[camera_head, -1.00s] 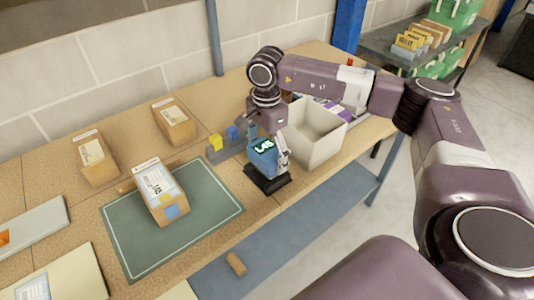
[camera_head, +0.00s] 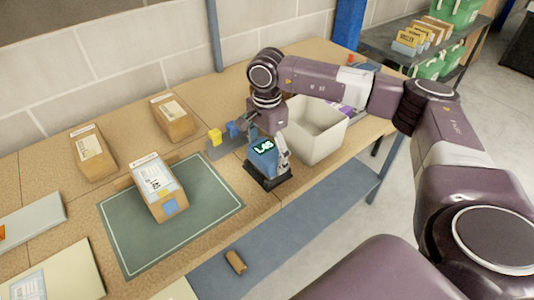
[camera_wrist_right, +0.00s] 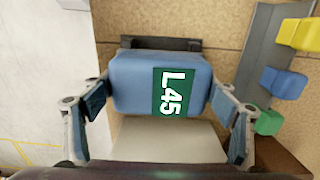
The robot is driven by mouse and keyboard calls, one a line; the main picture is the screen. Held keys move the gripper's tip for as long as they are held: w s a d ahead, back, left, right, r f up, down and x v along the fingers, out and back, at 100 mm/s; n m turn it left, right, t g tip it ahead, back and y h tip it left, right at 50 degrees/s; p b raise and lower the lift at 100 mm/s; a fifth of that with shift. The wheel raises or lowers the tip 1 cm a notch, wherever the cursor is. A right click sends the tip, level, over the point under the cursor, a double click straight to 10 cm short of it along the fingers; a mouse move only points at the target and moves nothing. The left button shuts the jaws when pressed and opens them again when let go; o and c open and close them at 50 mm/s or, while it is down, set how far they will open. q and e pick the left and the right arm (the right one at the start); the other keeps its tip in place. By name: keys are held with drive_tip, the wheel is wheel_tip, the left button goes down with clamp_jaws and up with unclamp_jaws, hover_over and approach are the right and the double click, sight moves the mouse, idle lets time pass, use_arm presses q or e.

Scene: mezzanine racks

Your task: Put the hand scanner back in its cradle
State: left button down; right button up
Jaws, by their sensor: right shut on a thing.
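The hand scanner (camera_head: 262,158) is blue with a dark green display reading L45. It stands upright over the black cradle (camera_head: 270,181) near the bench's front edge. In the wrist view the scanner (camera_wrist_right: 133,85) fills the middle, and part of the dark cradle (camera_wrist_right: 160,43) shows behind it. My right gripper (camera_head: 269,136) is shut on the scanner, with one blue-padded finger on each side in the wrist view (camera_wrist_right: 160,104). The scanner's lower end is very close to the cradle; I cannot tell whether it is fully seated. My left gripper is not in view.
A pale open bin (camera_head: 317,140) stands just right of the cradle. A grey rack with small yellow and blue blocks (camera_head: 232,130) is just left. A labelled carton (camera_head: 158,187) lies on the green mat (camera_head: 213,205). Two more cartons stand behind.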

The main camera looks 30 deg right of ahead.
idle(0.3)
drive_tip(key=o, duration=1.5)
drive_tip(key=shift+c, duration=0.2)
wheel_tip(320, 180, up, 12)
